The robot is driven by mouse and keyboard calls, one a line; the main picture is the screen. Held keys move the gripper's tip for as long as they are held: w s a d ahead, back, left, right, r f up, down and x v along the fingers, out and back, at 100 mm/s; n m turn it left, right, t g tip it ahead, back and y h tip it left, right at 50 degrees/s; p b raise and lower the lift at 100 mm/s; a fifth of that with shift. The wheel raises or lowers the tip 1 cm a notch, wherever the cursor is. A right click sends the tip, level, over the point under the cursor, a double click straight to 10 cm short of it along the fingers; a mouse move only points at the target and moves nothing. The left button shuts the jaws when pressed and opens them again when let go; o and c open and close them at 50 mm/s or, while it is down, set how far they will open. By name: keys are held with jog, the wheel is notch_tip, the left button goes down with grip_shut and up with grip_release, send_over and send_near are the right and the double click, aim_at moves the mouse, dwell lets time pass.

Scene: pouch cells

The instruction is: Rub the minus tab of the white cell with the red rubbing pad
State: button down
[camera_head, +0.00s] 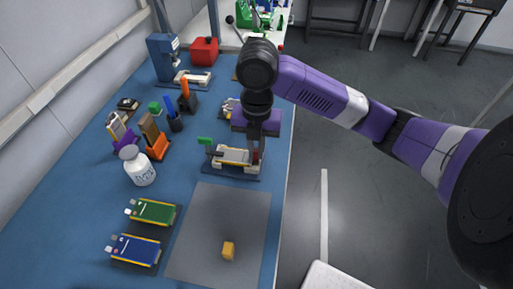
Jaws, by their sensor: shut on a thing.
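The white cell (233,156) lies flat in a dark fixture (228,173) near the right edge of the blue table; a green clamp handle (205,141) stands at its left. My gripper (257,148) points down over the right end of that fixture and is shut on the red rubbing pad (256,157), of which only a small red part shows. The pad is at the cell's right end; I cannot tell whether it touches a tab. The tabs and their plus or minus marks are too small to make out.
A green cell (152,211) and a blue cell (136,249) lie at the front left. A white bottle (140,172), an orange holder (158,150) and a pen cup (175,124) stand left of the fixture.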

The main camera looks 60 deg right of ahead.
jog(key=shift+f+b, duration=0.3)
jog(key=shift+f, duration=0.1)
jog(key=shift+s+a+r, duration=0.15)
jog(key=shift+s+a, duration=0.1)
jog(key=shift+a, duration=0.45)
jog(key=shift+w+d, duration=0.25)
jog(key=shift+d, duration=0.45)
jog(key=shift+s+a, duration=0.3)
jog(key=shift+a, duration=0.45)
dwell(0.5)
jog(key=shift+d, duration=0.1)
jog(key=shift+w+d+b, duration=0.3)
jog(key=shift+d, duration=0.35)
